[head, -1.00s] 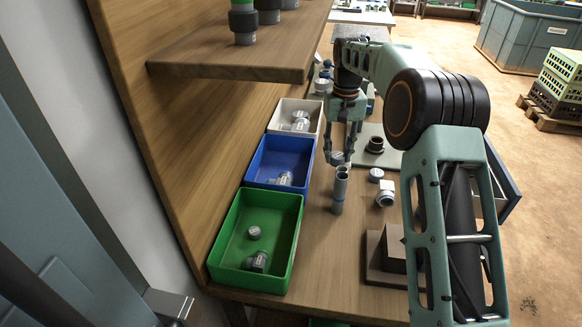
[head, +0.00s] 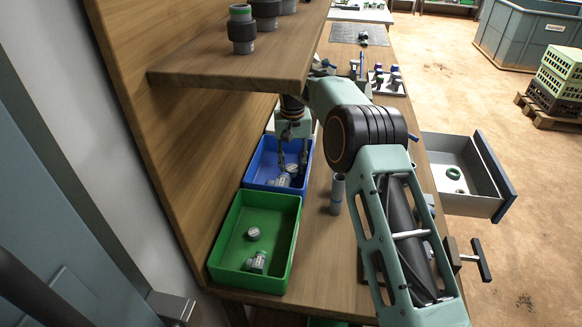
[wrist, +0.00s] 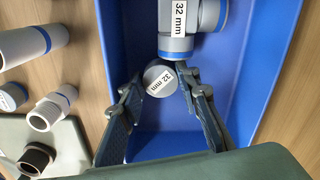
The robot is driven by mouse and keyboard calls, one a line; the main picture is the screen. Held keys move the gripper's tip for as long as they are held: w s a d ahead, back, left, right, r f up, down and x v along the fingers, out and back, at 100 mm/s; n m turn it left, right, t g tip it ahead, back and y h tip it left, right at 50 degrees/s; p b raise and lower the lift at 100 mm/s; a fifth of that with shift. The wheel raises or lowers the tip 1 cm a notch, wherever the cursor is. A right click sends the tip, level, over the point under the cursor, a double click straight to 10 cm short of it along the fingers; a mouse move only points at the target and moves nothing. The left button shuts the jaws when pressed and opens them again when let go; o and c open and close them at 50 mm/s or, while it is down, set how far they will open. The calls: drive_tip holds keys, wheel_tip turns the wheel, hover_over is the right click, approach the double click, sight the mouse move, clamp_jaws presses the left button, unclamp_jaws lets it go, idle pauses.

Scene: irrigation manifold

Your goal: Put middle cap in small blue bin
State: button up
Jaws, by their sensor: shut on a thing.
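My gripper (head: 290,165) is over the blue bin (head: 253,165), with its fingers reaching down past the rim. In the wrist view its fingers are shut on a round grey cap (wrist: 160,79) marked "32 mm". The cap is above the blue bin's floor (wrist: 165,145), close to a grey fitting with blue rings (wrist: 180,25), also marked "32 mm". I cannot tell whether the cap touches that fitting. In the head view the fingers and fittings overlap, so the cap is hard to make out.
A green bin (head: 270,221) with a cap and a fitting stands nearer. An upright grey pipe (head: 337,194) is right of the bins. A wooden shelf (head: 230,68) overhangs at the back. An open drawer (head: 460,188) juts out at the right.

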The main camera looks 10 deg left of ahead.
sight(291, 168)
drive_tip(key=shift+a+f, duration=0.2)
drive_tip(key=shift+f, duration=0.2)
drive_tip(key=shift+f, duration=0.1)
drive_tip(key=o, duration=0.7)
drive_tip(key=shift+o, duration=0.2)
wheel_tip(291, 168, up, 8)
drive_tip(key=shift+f, duration=0.1)
